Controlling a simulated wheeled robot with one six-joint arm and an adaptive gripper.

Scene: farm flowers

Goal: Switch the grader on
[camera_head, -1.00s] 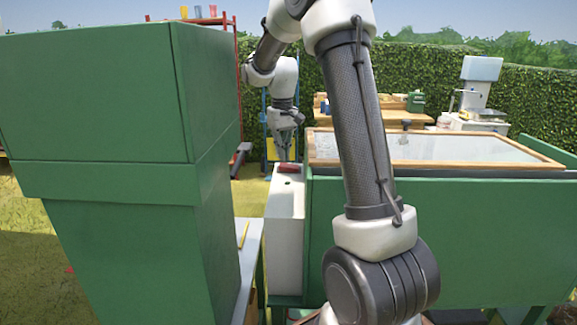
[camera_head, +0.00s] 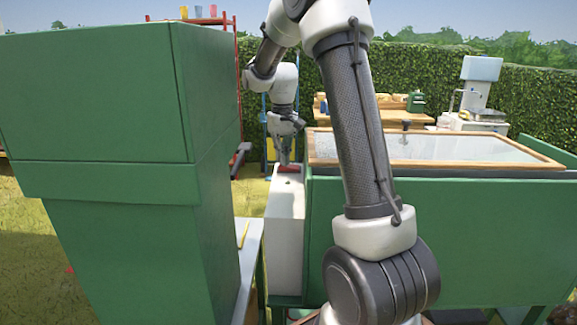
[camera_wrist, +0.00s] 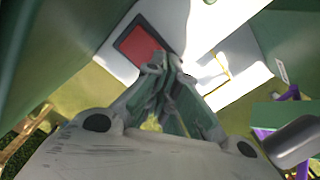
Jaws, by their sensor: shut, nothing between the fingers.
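A pale control box (camera_head: 284,235) stands between the tall green housing and the green trough. A red switch (camera_head: 289,169) is on its top face; it also shows in the wrist view (camera_wrist: 141,43) as a red rectangle in a dark frame. My gripper (camera_head: 284,161) points down over the box top. In the wrist view my gripper (camera_wrist: 166,63) has its fingers together with nothing between them. The fingertips are at the lower right edge of the red switch. I cannot tell whether they touch it or whether the switch is pressed.
A tall green housing (camera_head: 100,100) rises close on the left. A green trough (camera_head: 480,225) with a wood-framed top (camera_head: 440,165) is on the right. A wooden bench (camera_head: 375,112) and a white machine (camera_head: 478,95) stand behind. The gap around the box is narrow.

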